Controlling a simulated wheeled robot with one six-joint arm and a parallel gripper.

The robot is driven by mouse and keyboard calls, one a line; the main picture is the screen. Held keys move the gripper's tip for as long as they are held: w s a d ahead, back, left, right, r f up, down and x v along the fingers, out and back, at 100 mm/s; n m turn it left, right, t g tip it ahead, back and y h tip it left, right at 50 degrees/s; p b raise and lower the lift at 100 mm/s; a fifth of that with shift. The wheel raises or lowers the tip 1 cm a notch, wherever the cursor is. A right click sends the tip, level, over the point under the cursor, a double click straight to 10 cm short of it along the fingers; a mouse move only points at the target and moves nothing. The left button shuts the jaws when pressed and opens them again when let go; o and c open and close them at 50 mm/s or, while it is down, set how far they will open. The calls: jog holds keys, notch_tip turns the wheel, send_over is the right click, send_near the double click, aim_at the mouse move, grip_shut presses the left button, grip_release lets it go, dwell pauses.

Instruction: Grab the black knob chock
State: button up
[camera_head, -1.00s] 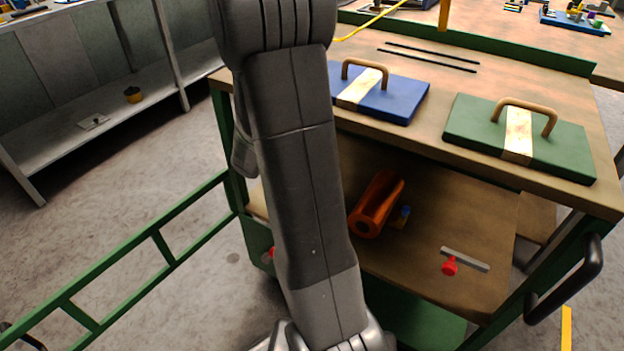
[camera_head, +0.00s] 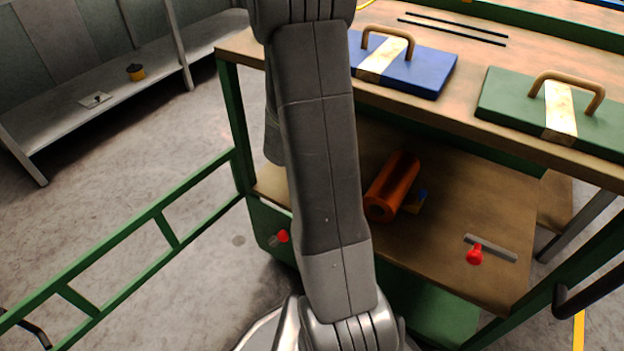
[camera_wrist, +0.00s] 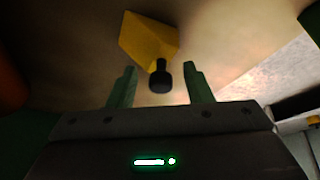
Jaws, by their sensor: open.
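In the wrist view a yellow wedge-shaped chock (camera_wrist: 146,38) with a black knob (camera_wrist: 161,77) lies on a brownish surface. My gripper (camera_wrist: 160,80) is open, with one green finger on each side of the knob. The knob shows between the fingertips, with gaps on both sides. I cannot tell how far it is in depth. In the head view my gripper is out of sight, and I cannot make out this black knob there.
A red-knobbed grey bar (camera_head: 492,249) lies to the right. Blue (camera_head: 425,72) and green (camera_head: 505,98) handled plates sit on the upper top.

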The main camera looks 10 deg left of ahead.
jog(key=shift+w+f, duration=0.1)
jog(key=shift+f, duration=0.05)
grip_shut()
dwell(0.4)
jog(key=shift+r+p, duration=0.7)
jog(key=shift+r, duration=0.2)
notch_tip(320, 180, up, 2)
jog(key=shift+r+p, duration=0.15)
jog(key=shift+p, duration=0.6)
jog(key=s+b, duration=0.4)
jog(key=s, duration=1.4)
jog(key=shift+a+f+b, duration=0.3)
jog(key=shift+a+b, duration=0.1)
